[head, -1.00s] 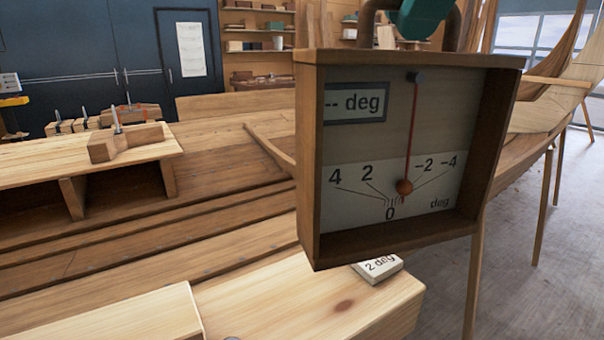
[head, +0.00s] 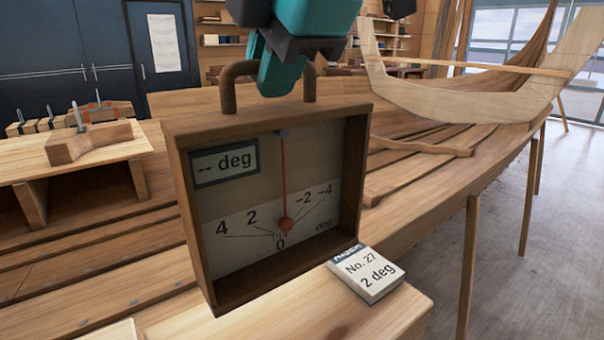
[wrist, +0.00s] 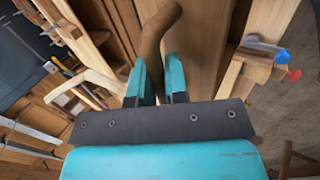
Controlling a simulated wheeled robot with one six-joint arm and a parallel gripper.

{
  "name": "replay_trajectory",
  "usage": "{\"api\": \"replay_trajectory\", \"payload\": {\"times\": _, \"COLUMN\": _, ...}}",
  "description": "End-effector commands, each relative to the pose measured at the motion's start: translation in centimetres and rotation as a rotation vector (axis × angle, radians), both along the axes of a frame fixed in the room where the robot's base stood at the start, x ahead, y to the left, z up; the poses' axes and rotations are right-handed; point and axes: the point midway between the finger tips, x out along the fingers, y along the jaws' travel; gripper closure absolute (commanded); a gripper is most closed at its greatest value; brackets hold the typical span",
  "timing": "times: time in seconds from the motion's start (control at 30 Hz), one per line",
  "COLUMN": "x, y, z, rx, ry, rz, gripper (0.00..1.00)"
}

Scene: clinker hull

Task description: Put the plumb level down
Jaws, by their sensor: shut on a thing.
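The plumb level (head: 225,225) is a shallow wooden box with a red needle, a degree scale and a small display reading "-- deg". It hangs roughly upright in the head view, its needle near 0. My teal gripper (head: 280,78) is shut on its brown handle (head: 229,90). In the wrist view the two fingers (wrist: 163,88) close around the handle (wrist: 158,30). The level's lower edge overlaps the pale wooden bench top (head: 330,310) in the picture; I cannot tell whether they touch.
A card block (head: 367,273) marked "No. 27, 2 deg" lies on the bench just right of the level. The planked hull (head: 440,185) runs behind and to the right. Bare floor (head: 535,230) shows at right.

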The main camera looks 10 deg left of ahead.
Motion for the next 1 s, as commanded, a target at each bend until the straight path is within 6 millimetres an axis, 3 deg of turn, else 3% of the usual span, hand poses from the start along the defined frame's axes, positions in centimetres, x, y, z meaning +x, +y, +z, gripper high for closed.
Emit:
{"api": "replay_trajectory", "payload": {"times": 0.03, "x": 0.0, "y": -0.1, "z": -1.7, "rx": -0.003, "ry": 0.001, "rz": 0.0, "gripper": 1.0}}
{"api": "replay_trajectory", "payload": {"times": 0.2, "x": 0.0, "y": -0.1, "z": -5.1, "rx": 0.0, "ry": 0.0, "rz": -0.001, "gripper": 1.0}}
{"api": "replay_trajectory", "payload": {"times": 0.6, "x": 0.1, "y": -0.2, "z": -9.7, "rx": 0.0, "ry": 0.0, "rz": -0.004, "gripper": 1.0}}
{"api": "replay_trajectory", "payload": {"times": 1.0, "x": 0.1, "y": -0.2, "z": -10.5, "rx": 0.002, "ry": -0.001, "rz": -0.004, "gripper": 1.0}}
